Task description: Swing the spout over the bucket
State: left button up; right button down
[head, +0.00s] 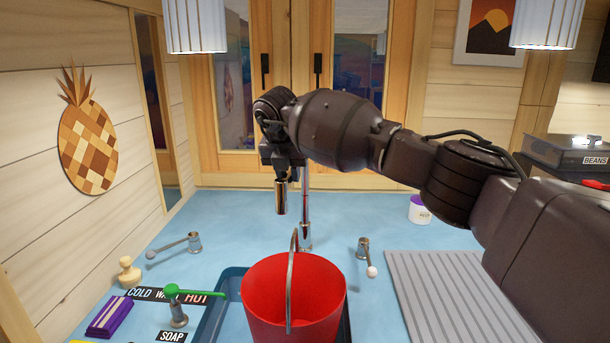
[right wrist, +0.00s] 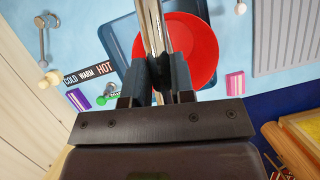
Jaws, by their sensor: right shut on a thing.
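The chrome spout (head: 280,197) hangs its downturned end above and behind the red bucket in the head view. Its upright stem (head: 306,215) rises from the counter behind the bucket. My right gripper (head: 282,168) is shut on the spout near the top of the downturned end and hides its upper part. In the right wrist view the spout (right wrist: 153,28) runs between the fingers (right wrist: 162,88) and crosses the left part of the bucket (right wrist: 200,52). The red bucket (head: 292,305) stands upright in the blue sink, with its handle raised. My left gripper is out of view.
The blue sink (head: 213,318) surrounds the bucket. Lever handles (head: 194,242) and (head: 363,247) flank the spout. A green-handled soap tap (head: 178,316), a purple sponge (head: 108,317) and a wooden stamp-like knob (head: 129,272) are at left. A grey ribbed drainboard (head: 450,300) is at right.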

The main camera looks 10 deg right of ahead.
jog(key=shift+w+a+m, duration=0.3)
jog(key=shift+a+m, duration=0.2)
jog(key=shift+a, duration=0.3)
jog(key=c, duration=1)
grip_release()
jog(key=shift+r, duration=0.15)
